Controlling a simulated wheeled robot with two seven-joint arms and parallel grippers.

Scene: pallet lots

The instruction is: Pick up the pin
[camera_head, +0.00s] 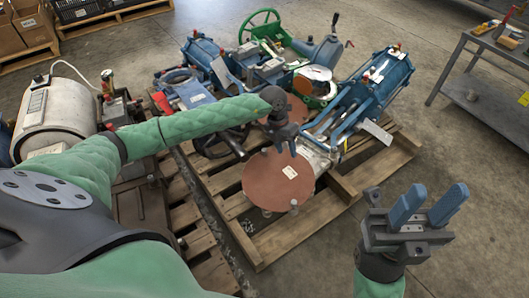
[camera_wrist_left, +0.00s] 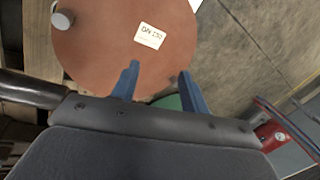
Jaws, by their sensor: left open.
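A small grey cylindrical pin (camera_head: 294,205) stands near the front edge of a reddish-brown round disc (camera_head: 268,188). In the left wrist view the grey pin (camera_wrist_left: 63,18) is at the upper left, by the rim of the disc (camera_wrist_left: 100,45). My left gripper (camera_head: 285,148) is above the disc, behind the pin in the head view. In the left wrist view its blue fingers (camera_wrist_left: 160,72) are apart with nothing between them, and the pin lies outside them to the left. My right gripper (camera_head: 428,206) is open and empty at the right, fingers up.
The disc lies on a wooden pallet (camera_head: 262,250) crowded with blue valve parts (camera_head: 372,85) and a green handwheel (camera_head: 262,24). A white motor (camera_head: 55,115) stands at the left. A grey metal table (camera_head: 490,95) is at the upper right. Concrete floor is clear at right.

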